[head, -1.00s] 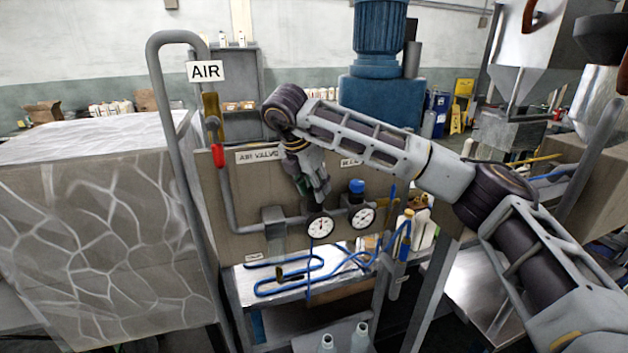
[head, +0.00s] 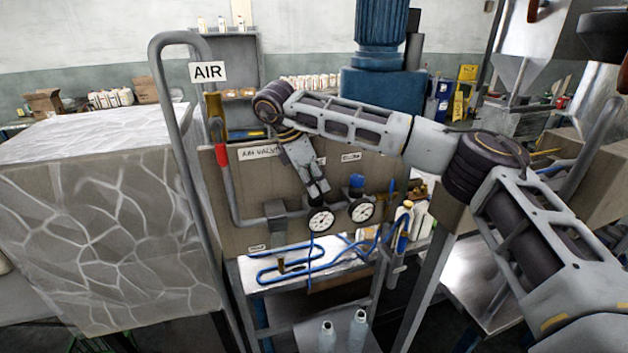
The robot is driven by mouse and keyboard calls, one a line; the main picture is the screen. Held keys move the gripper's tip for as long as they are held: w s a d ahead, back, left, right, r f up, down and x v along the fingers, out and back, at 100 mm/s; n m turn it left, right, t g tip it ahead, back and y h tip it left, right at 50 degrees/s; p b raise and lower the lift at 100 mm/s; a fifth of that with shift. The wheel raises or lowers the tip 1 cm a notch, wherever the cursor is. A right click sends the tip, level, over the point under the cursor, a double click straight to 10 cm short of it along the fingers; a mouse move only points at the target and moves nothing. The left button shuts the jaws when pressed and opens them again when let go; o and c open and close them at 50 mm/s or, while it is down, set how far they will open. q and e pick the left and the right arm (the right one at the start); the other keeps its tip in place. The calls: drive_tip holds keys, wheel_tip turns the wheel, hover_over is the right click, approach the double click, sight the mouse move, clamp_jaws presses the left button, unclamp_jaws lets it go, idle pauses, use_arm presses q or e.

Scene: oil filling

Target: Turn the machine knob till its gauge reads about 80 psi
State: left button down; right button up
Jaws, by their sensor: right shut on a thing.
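The machine panel (head: 235,225) carries two white round gauges. The left gauge (head: 320,220) sits under my right gripper, and the right gauge (head: 362,210) sits below a blue knob (head: 357,181). The needles are too small to read. My right gripper (head: 318,197) points down at the pipe just above the left gauge. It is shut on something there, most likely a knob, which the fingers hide. The blue knob to its right stands free of the gripper. My left gripper is not in view.
A grey pipe with an AIR sign (head: 208,72) and a red-handled valve (head: 221,157) rises left of the panel. Below is a metal shelf with a blue hose (head: 290,270). Bottles (head: 327,336) stand lower down. A large block (head: 100,230) fills the left.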

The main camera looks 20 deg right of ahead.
idle(0.3)
drive_tip(key=o, duration=1)
drive_tip(key=shift+o, duration=0.2)
drive_tip(key=shift+n, duration=0.5)
